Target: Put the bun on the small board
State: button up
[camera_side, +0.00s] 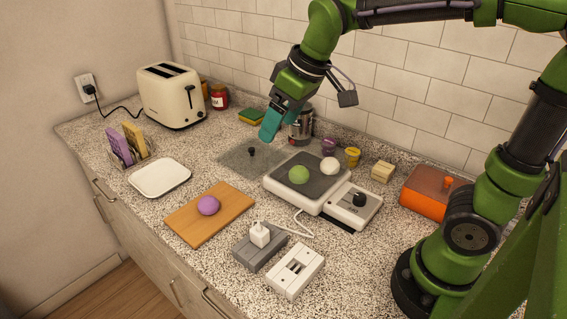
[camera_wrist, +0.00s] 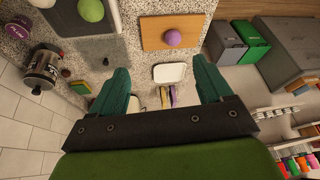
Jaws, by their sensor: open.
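Three round bun-like things show in the side view; I cannot tell which one the task means. A purple one (camera_side: 208,205) sits on the small wooden board (camera_side: 236,193). A green one (camera_side: 299,174) and a white one (camera_side: 330,166) sit on the dark top of a white appliance (camera_side: 290,198). My gripper (camera_side: 272,128) is raised above the back of the counter, left of the metal pot, apart from all three, with its teal fingers apart and empty. The wrist view shows the open fingers (camera_wrist: 160,82), the purple one (camera_wrist: 173,38) on the board (camera_wrist: 150,33), and the green one (camera_wrist: 91,10).
A white plate (camera_side: 160,178), toaster (camera_side: 172,95) and rack (camera_side: 128,147) stand at left. A metal pot (camera_side: 301,127) stands near my gripper. A grey block with plug (camera_side: 259,248), white block (camera_side: 295,271) and orange box (camera_side: 425,194) are nearer.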

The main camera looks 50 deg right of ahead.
jog(key=s+d+f+m+t, duration=0.2)
jog(key=s+m, duration=0.4)
jog(key=s, duration=0.5)
jog(key=shift+s+d+t, duration=0.2)
jog(key=shift+d+t, duration=0.1)
jog(key=shift+t, duration=0.1)
